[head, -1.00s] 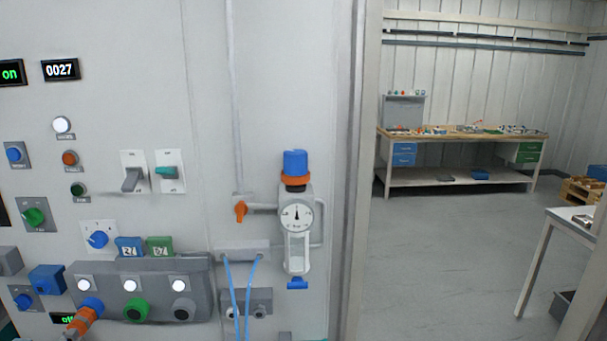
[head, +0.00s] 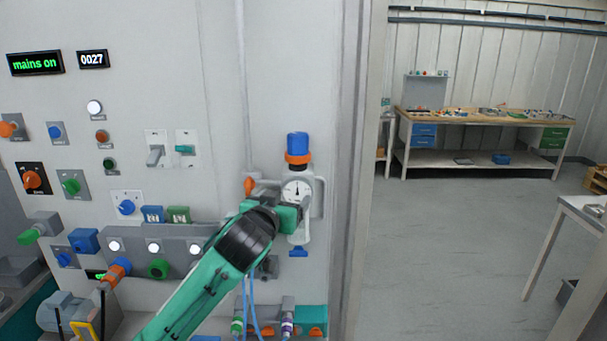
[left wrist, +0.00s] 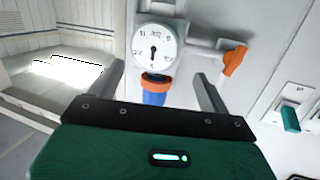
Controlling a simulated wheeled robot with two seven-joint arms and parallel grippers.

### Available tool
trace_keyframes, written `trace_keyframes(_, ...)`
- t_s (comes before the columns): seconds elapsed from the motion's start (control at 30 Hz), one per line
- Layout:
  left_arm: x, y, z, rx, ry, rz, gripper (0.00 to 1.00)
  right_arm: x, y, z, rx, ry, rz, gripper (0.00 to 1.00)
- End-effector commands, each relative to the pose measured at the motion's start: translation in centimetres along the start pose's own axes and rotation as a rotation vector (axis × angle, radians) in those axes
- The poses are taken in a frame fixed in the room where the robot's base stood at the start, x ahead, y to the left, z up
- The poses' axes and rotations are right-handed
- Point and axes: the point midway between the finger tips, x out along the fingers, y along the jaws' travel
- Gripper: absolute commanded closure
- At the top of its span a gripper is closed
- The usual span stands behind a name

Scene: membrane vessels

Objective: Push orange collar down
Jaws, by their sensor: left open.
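The orange collar (head: 298,158) sits around the neck just under the blue cap (head: 298,142), at the top of the regulator with a round gauge (head: 297,190) on the wall panel. My left gripper (head: 303,207) is in front of the lower part of the regulator, below the collar; its fingers are hard to make out in the head view. In the left wrist view the scene is upside down: the orange collar (left wrist: 157,79) and blue cap (left wrist: 153,98) lie between the spread, empty fingers, with the gripper body hiding what is below. My right gripper is not in view.
An orange valve lever (head: 250,186) is just left of the regulator. Switches, buttons and a grey button box (head: 180,238) cover the panel further left. Blue hoses hang below. A door frame (head: 358,150) stands close on the right, with open floor beyond.

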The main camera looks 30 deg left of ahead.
Motion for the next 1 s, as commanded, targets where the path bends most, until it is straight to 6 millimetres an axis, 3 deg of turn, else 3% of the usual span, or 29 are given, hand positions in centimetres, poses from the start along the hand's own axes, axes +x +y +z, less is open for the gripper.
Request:
trace_keyframes(0.03, -1.2, -0.2, -2.6, -0.01, 0.049, -0.002, 0.2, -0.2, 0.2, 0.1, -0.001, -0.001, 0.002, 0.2)
trace_keyframes(0.1, -2.2, -0.5, -4.6, -0.023, 0.088, -0.005, 0.2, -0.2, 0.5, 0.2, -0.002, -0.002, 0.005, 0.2)
trace_keyframes(0.27, -2.5, -0.6, -6.2, -0.036, 0.116, -0.007, 0.2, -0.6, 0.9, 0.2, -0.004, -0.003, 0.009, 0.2)
trace_keyframes(0.47, 0.4, -0.7, -6.7, -0.035, 0.112, -0.009, 0.2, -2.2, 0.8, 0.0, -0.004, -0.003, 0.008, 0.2)
trace_keyframes(0.8, 7.0, -0.8, -7.5, -0.034, 0.112, -0.009, 0.2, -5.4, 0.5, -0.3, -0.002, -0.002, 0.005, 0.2)
trace_keyframes(1.0, 9.6, -0.7, -7.5, -0.035, 0.112, -0.007, 0.2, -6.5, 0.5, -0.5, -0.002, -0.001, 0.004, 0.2)
